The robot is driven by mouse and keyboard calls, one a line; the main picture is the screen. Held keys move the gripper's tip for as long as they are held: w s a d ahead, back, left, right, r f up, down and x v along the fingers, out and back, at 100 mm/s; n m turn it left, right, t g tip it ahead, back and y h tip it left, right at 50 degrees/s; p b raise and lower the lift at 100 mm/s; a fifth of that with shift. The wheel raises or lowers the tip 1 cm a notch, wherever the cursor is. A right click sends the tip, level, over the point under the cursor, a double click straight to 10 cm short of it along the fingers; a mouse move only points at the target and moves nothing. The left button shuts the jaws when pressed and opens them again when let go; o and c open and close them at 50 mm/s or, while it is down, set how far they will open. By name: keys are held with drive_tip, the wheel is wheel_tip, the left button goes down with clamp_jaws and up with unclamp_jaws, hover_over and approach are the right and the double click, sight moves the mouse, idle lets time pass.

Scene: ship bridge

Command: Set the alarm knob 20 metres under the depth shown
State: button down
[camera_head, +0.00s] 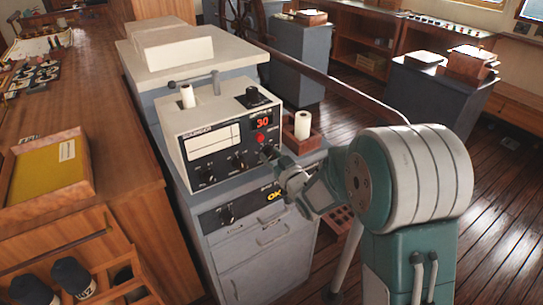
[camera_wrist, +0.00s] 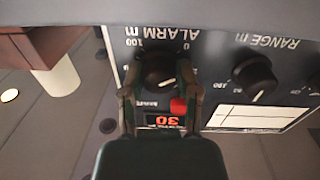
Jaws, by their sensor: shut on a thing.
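The echo sounder (camera_head: 196,140) is a pale box with a dark panel on a grey cabinet. Its red display (camera_head: 262,122) reads 30; it shows upside down in the wrist view (camera_wrist: 167,121). The knob marked ALARM m (camera_wrist: 160,73) is black, beside the red lamp (camera_wrist: 179,106), with 100 and 0 on its scale. My gripper (camera_wrist: 157,80) has a finger on each side of this knob and is shut on it. The knob's pointer setting cannot be read. In the head view, my gripper (camera_head: 276,160) reaches the panel's lower right and hides part of it.
The RANGE m knob (camera_wrist: 255,79) sits close beside the alarm knob. A wooden box (camera_head: 289,140) with a white roll (camera_head: 302,125) stands right of the sounder. A wooden desk (camera_head: 110,150) is at left; the floor at right is open.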

drive_tip(key=shift+m, duration=1.3)
drive_tip(key=shift+c, duration=1.6)
unclamp_jaws()
drive_tip(key=shift+a, duration=0.1)
drive_tip(key=v, duration=1.1)
drive_tip(key=shift+s+d, duration=0.25)
drive_tip(key=shift+s, duration=0.05)
